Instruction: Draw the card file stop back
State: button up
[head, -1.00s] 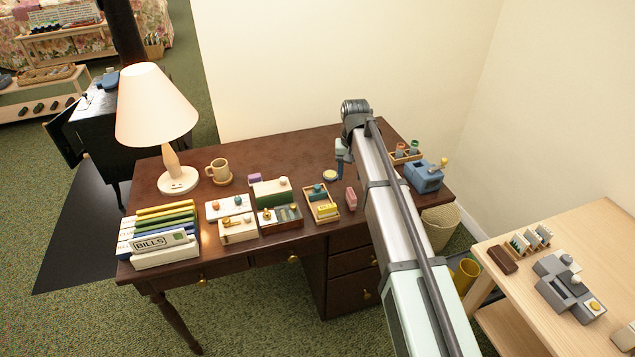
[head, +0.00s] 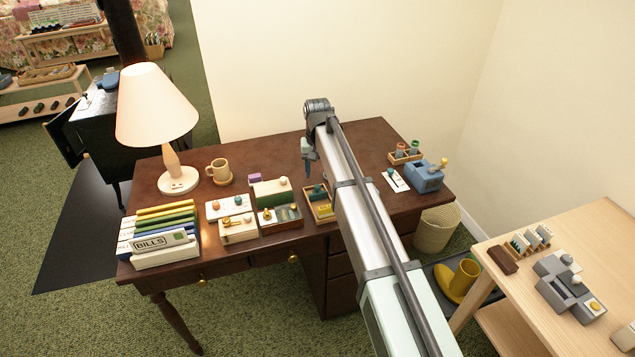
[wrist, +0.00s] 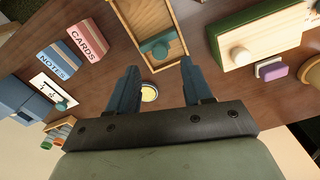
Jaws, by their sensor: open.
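The card file is a narrow light-wood tray (head: 333,215) on the dark desk, partly hidden by my arm in the head view. Its teal stop with a round knob (head: 318,191) stands inside it. In the wrist view the tray (wrist: 181,40) runs off the top edge, and the teal stop (wrist: 157,47) sits near the tray's end closest to me. My gripper (head: 311,170) is above the desk, behind the tray in the head view. In the wrist view its fingers (wrist: 158,80) are open and empty, apart from the stop, which shows just beyond the fingertips.
A green-fronted box (wrist: 262,38) with a pale knob stands beside the tray. Pink CARDS (wrist: 87,42) and blue NOTES (wrist: 57,61) blocks lie on the other side. A yellow-topped disc (wrist: 149,92) shows between the fingers. A lamp (head: 157,110) stands at the desk's left.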

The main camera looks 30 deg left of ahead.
aim_at(318, 186)
jog(key=shift+f, duration=2.65)
jog(key=shift+c, duration=0.4)
grip_shut()
